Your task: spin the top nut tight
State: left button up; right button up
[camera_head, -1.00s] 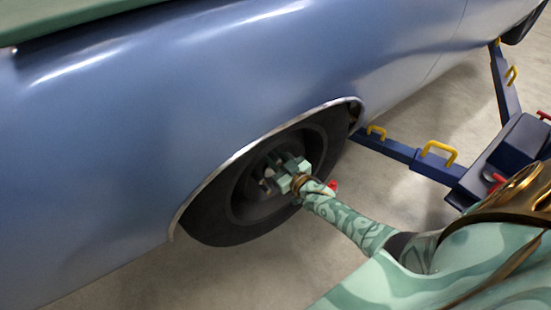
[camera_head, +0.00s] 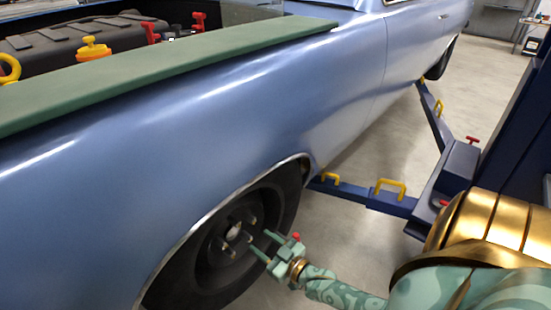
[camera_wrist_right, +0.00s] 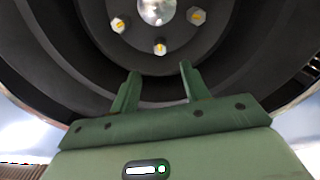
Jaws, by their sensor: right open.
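The wheel (camera_head: 205,270) sits under the fender, with several nuts around a bright hub. In the head view a nut (camera_head: 252,220) shows at the upper right of the hub. I cannot tell surely which nut is the top one. The right wrist view shows three nuts with yellow centres: left (camera_wrist_right: 118,24), lower middle (camera_wrist_right: 160,46) and right (camera_wrist_right: 196,16). My right gripper (camera_head: 261,242) is open and empty, its fingers pointing at the wheel from the right. In the wrist view its fingertips (camera_wrist_right: 160,68) lie below the lower middle nut, apart from it. My left gripper is out of view.
The blue car fender (camera_head: 190,130) with a green cover (camera_head: 170,70) fills the left. A blue lift arm (camera_head: 350,193) with yellow handles reaches under the car beyond the wheel. Grey floor (camera_head: 390,140) is open to the right of the car.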

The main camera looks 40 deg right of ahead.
jog(key=s, duration=0.4)
jog(key=shift+d, duration=0.15)
jog(key=shift+f, duration=0.1)
jog(key=s+f+g+h, duration=0.1)
jog(key=s+f+g, duration=0.4)
jog(key=s+f, duration=0.45)
jog(key=s+f+g+h, duration=0.1)
jog(key=s+f+g, duration=0.45)
jog(key=f, duration=0.65)
jog(key=s+a+f+g, duration=0.2)
jog(key=s+a, duration=0.1)
jog(key=s, duration=0.4)
jog(key=s+a+f+g, duration=0.2)
jog(key=s+a+f, duration=0.1)
jog(key=s, duration=0.4)
jog(key=s+a+f+n+g, duration=0.1)
jog(key=s+a+f+g, duration=0.1)
jog(key=s, duration=0.6)
jog(key=shift+a+f+g+y, duration=0.4)
jog(key=shift+a+f, duration=0.25)
jog(key=shift+a, duration=0.2)
